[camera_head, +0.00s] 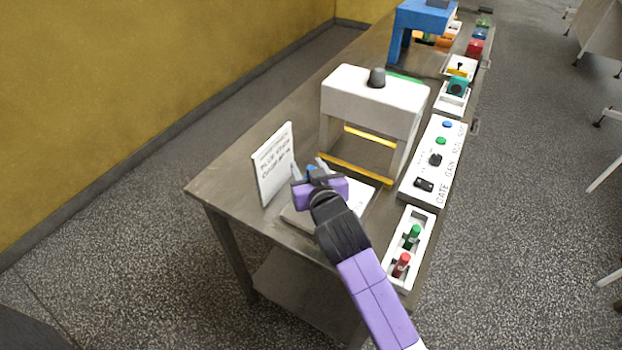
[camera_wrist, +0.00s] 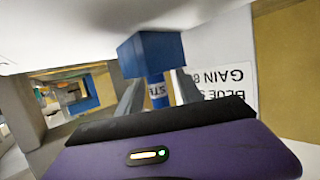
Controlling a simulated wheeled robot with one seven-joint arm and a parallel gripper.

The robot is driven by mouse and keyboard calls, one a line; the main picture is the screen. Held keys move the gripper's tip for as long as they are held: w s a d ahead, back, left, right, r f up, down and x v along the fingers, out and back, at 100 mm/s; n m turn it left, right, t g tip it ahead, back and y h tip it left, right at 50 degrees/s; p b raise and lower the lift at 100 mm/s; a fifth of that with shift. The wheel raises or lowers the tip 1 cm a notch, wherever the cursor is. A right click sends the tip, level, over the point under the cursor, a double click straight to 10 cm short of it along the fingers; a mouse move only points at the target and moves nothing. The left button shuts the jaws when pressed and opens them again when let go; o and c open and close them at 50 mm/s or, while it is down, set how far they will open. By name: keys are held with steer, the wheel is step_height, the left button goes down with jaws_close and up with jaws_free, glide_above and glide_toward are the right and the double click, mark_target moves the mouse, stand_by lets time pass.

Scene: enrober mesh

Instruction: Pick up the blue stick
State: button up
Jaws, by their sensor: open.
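The blue stick (camera_wrist: 157,90) is a round blue piece with part of a printed label, joined to or set in a square blue block (camera_wrist: 149,53) in the wrist view. That view is upside down, so the block sits low against a pale surface. My gripper (camera_wrist: 157,90) is open, with one grey finger on each side of the stick; I cannot tell whether they touch it. In the head view my gripper (camera_head: 309,168) is over the near end of the table, and only a bit of blue (camera_head: 312,171) shows between the fingers.
A white sign (camera_head: 273,165) stands close left of my gripper. A white arch (camera_head: 368,100) with yellow bars stands behind it. A control panel (camera_head: 434,165) and a tray (camera_head: 418,225) with green and red pieces line the right edge of the table (camera_head: 235,165).

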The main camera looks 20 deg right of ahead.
jaws_close()
steer(key=shift+r, duration=0.1)
